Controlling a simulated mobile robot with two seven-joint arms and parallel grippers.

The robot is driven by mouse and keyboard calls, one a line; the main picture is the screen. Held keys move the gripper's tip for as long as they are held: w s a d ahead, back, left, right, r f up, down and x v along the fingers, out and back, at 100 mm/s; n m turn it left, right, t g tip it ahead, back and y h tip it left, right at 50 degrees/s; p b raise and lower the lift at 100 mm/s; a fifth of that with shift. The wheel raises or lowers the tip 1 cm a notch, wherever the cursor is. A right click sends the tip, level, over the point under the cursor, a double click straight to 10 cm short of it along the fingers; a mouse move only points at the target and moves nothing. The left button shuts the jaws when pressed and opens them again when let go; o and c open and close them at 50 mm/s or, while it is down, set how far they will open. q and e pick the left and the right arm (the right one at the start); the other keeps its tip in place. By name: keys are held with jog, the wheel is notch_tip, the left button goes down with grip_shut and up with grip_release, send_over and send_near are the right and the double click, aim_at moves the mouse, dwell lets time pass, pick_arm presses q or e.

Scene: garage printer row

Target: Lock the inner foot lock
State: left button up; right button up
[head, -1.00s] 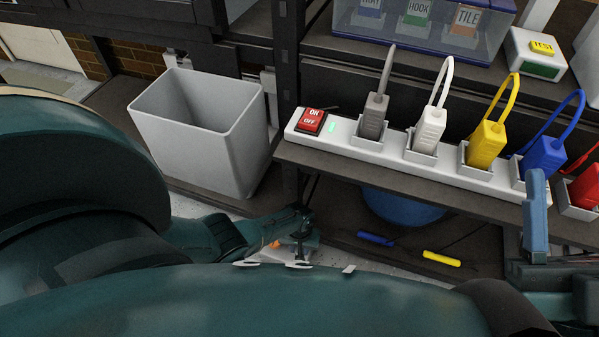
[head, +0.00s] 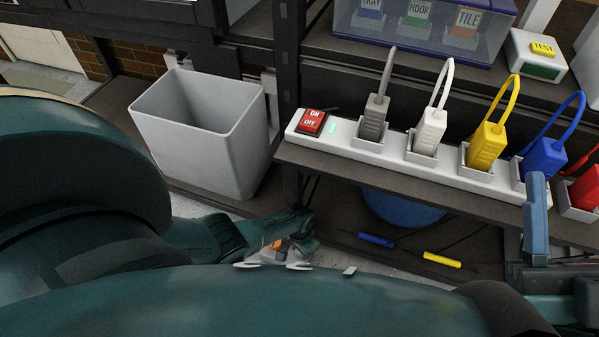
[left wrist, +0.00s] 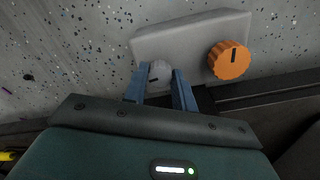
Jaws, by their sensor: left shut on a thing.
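A light grey plate (left wrist: 195,35) shows in the left wrist view, above a speckled concrete floor. It bears a round grey knob (left wrist: 160,70) on the left and an orange knob (left wrist: 229,60) on the right. The orange knob's dark mark is nearly upright; the grey knob's short mark lies nearly level. My left gripper (left wrist: 159,80) has its blue fingers on either side of the grey knob and is shut on it. In the head view my left gripper (head: 302,240) is low, beside the orange knob (head: 277,244); the grey knob is hidden there. My right gripper (head: 535,220) is partly seen at the right.
A grey bin (head: 205,130) stands at the left. A white power strip (head: 385,152) with several plugs lies on the shelf above. A blue tool (head: 376,240) and a yellow tool (head: 441,259) lie below, near a blue round thing (head: 400,208).

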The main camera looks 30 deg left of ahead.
dwell(0.4)
pick_arm(q)
jog(key=o, duration=1)
jog(key=shift+r+p, duration=0.45)
jog(key=shift+r, duration=0.1)
notch_tip(320, 180, up, 5)
jog(key=p, duration=0.4)
jog(key=shift+r+p, duration=0.2)
jog(key=shift+p, duration=0.2)
notch_tip(320, 180, up, 7)
jog(key=p, duration=0.5)
jog(key=shift+f, duration=0.15)
pick_arm(e)
jog(key=f+m+g+h, duration=0.1)
jog(key=f+h, duration=0.1)
jog(key=h, duration=0.1)
jog(key=s+f+m+g+h, duration=0.1)
jog(key=f+m+h, duration=0.1)
jog(key=f+h, duration=0.1)
jog(key=shift+s+d+f+m, duration=0.15)
jog(key=shift+d+f+m, duration=0.05)
jog(key=shift+f+m, duration=0.15)
